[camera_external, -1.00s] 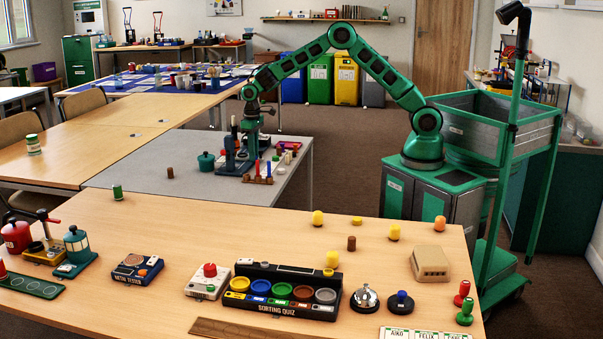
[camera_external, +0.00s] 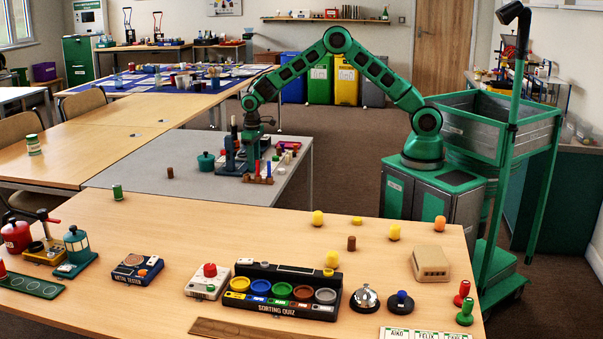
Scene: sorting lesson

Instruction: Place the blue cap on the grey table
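The grey table (camera_external: 150,158) stands mid-room, beyond the wooden table in front. My arm reaches left over it, and my gripper (camera_external: 253,158) points down close above its right part, among small items. The fingertips are small and partly hidden, so I cannot tell whether they are open or what is between them. I cannot pick out a blue cap for certain; it may be hidden near my gripper.
A dark blue press-like device (camera_external: 230,158) stands just left of my gripper. A rack with red and blue sticks (camera_external: 258,179) is in front. A teal pot (camera_external: 206,161) and a brown cylinder (camera_external: 170,172) stand further left. The grey table's front left is mostly clear.

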